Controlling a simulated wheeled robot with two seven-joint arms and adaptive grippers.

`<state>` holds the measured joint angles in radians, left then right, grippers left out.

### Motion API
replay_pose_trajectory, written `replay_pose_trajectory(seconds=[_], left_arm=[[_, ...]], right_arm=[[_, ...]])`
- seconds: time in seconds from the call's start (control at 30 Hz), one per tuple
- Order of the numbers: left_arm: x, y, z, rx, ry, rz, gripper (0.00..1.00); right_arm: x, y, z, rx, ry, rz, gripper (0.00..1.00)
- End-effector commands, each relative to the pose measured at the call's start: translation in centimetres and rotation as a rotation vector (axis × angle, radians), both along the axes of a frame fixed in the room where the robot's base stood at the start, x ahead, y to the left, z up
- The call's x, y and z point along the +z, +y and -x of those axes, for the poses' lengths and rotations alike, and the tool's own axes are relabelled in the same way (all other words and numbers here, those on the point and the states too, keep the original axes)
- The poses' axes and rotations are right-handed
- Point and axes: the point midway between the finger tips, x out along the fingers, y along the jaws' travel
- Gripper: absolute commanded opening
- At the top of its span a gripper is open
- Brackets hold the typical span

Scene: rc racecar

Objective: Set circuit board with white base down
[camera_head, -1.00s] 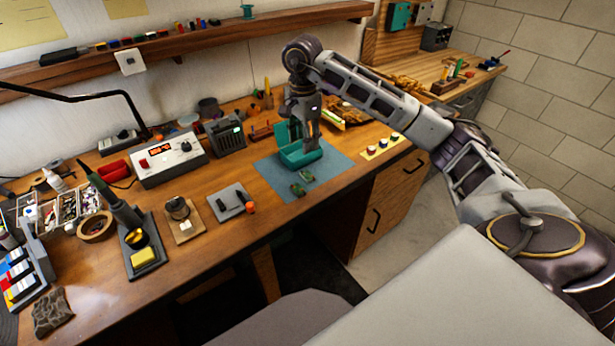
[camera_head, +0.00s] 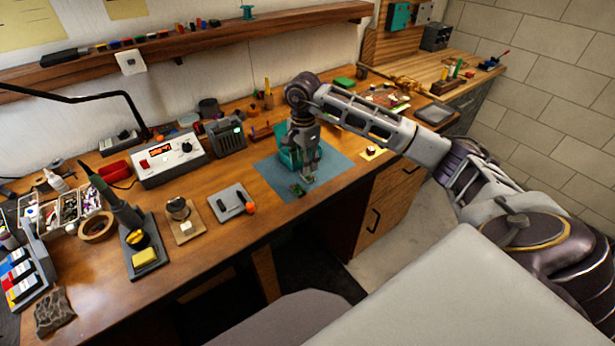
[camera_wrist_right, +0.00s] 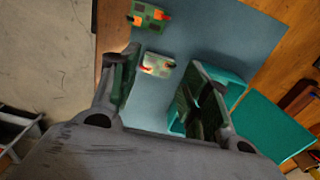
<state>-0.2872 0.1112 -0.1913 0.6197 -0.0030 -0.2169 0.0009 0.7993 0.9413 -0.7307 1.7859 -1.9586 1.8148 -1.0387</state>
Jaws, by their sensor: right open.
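The circuit board with white base (camera_wrist_right: 157,65) shows in the right wrist view, light-coloured with a red part, over the blue mat. It appears just beyond and between my right gripper's fingertips (camera_wrist_right: 158,85); I cannot tell whether a finger touches it. A green circuit board (camera_wrist_right: 148,17) with orange parts lies farther along the mat; it also shows in the head view (camera_head: 297,190). In the head view my right gripper (camera_head: 304,180) is open, low over the mat, partly hiding the white-based board. My left gripper is not in view.
An open teal box (camera_head: 288,158) stands on the blue mat (camera_head: 335,165) right behind my gripper, with its teal lid (camera_wrist_right: 265,125) beside it in the wrist view. A grey tool pad (camera_head: 228,203) lies left of the mat. The mat's right part is clear.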

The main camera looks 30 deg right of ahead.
Motion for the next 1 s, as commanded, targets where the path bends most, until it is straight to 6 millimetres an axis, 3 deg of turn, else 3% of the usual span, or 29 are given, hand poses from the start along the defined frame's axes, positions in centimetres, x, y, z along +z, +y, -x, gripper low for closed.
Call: replay_pose_trajectory(seconds=[0.57,1.0], left_arm=[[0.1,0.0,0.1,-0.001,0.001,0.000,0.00],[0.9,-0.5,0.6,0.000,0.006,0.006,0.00]], right_arm=[[-0.8,0.0,0.0,0.000,0.001,0.000,0.46],[-4.6,-0.2,0.0,0.000,0.002,0.000,0.46]])
